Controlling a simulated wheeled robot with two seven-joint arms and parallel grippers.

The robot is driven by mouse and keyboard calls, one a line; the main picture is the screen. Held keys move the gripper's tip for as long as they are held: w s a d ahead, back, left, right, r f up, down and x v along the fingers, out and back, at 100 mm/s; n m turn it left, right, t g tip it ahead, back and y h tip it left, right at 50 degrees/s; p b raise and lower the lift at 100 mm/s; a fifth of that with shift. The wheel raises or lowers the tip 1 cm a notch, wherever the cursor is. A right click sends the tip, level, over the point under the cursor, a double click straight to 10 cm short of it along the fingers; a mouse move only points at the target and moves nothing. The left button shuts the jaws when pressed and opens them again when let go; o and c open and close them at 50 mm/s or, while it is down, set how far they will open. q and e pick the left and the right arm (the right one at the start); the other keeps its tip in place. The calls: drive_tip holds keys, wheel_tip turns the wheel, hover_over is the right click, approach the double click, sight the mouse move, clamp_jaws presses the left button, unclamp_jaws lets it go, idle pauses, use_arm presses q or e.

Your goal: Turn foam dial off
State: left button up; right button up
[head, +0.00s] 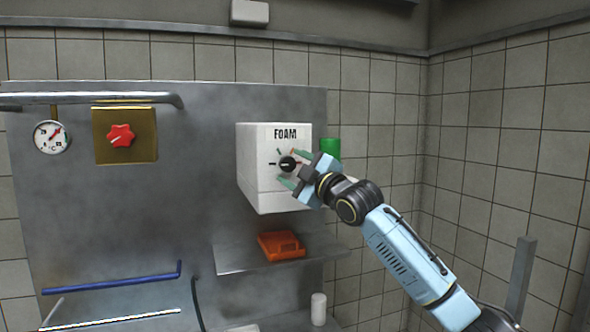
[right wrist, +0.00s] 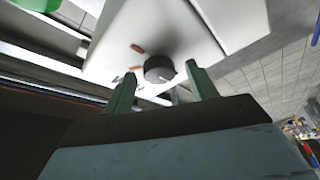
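The foam dial (head: 287,163) is a small black knob on the front of a white box (head: 262,196) labelled FOAM. Coloured marks surround it: a green one above and a red one to its right. My right gripper (head: 287,168) is at the dial, coming in from the lower right. In the right wrist view the black dial (right wrist: 159,69) sits beyond and between the two green fingertips (right wrist: 160,82), which are spread apart. Whether the fingers touch the dial is unclear. My left gripper is not in view.
A metal panel (head: 190,215) carries a gauge (head: 52,137), a red knob (head: 121,136) on a brass plate and a blue bar (head: 110,285). A green cylinder (head: 331,147) stands behind the box. An orange object (head: 281,245) lies on the metal shelf (head: 240,262) below.

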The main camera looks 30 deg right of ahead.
drive_tip(key=shift+s+d+f+b, duration=0.15)
drive_tip(key=shift+s+b, duration=0.2)
drive_tip(key=shift+s, duration=0.2)
drive_tip(key=b+v, duration=0.6)
drive_tip(key=v, duration=0.6)
drive_tip(key=shift+s, duration=0.15)
